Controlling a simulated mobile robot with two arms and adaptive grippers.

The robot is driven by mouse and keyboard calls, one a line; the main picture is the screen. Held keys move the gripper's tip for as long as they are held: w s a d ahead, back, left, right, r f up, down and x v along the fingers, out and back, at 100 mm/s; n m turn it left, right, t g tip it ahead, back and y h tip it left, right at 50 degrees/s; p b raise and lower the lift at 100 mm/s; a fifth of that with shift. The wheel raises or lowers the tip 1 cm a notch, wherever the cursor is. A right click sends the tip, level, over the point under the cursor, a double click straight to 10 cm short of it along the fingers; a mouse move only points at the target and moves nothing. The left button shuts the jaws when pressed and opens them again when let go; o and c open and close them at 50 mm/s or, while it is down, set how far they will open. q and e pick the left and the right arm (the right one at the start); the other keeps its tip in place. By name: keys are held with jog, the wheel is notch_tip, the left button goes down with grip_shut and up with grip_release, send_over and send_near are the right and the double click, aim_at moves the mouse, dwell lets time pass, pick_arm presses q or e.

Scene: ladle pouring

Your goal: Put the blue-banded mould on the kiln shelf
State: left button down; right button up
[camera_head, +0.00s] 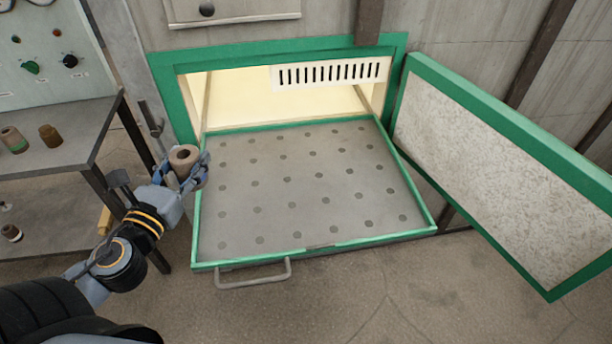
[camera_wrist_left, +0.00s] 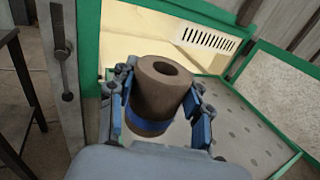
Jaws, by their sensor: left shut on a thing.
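The blue-banded mould (camera_wrist_left: 155,92) is a brown cylinder with a hole in its top and a blue band low on its side. It also shows in the head view (camera_head: 184,155). My left gripper (camera_head: 187,172) is shut on it and holds it nearly upright, at the left edge of the kiln shelf in the picture. In the wrist view the left gripper's fingers (camera_wrist_left: 158,108) clasp both sides of the mould. The kiln shelf (camera_head: 300,190) is a grey plate with dark round spots and a green rim, drawn out of the kiln and empty. My right gripper is not in view.
The kiln door (camera_head: 510,170) stands open at the right. A pull handle (camera_head: 253,275) juts from the shelf's front. A side table (camera_head: 75,150) at the left holds a green-banded mould (camera_head: 13,140) and a brown jar (camera_head: 50,135). The kiln frame (camera_head: 175,100) rises behind the gripper.

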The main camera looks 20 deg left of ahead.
aim_at(179, 149)
pick_arm(q)
jog(key=shift+w+a+r, duration=0.25)
jog(key=shift+a+r, duration=0.65)
jog(key=shift+r, duration=0.15)
jog(key=shift+w+r, duration=0.15)
jog(key=shift+w, duration=0.05)
jog(key=w+d+f, duration=0.2)
jog(key=w+f, duration=0.1)
jog(key=f, duration=0.1)
jog(key=w+d+f+b, duration=0.1)
jog(key=w+d+f, duration=0.2)
jog(key=w+f, duration=0.1)
jog(key=w+d+f+b, duration=0.1)
jog(key=w+d+f, duration=0.2)
jog(key=w+f, duration=0.1)
jog(key=shift+w+f, duration=0.1)
jog(key=shift+f, duration=0.3)
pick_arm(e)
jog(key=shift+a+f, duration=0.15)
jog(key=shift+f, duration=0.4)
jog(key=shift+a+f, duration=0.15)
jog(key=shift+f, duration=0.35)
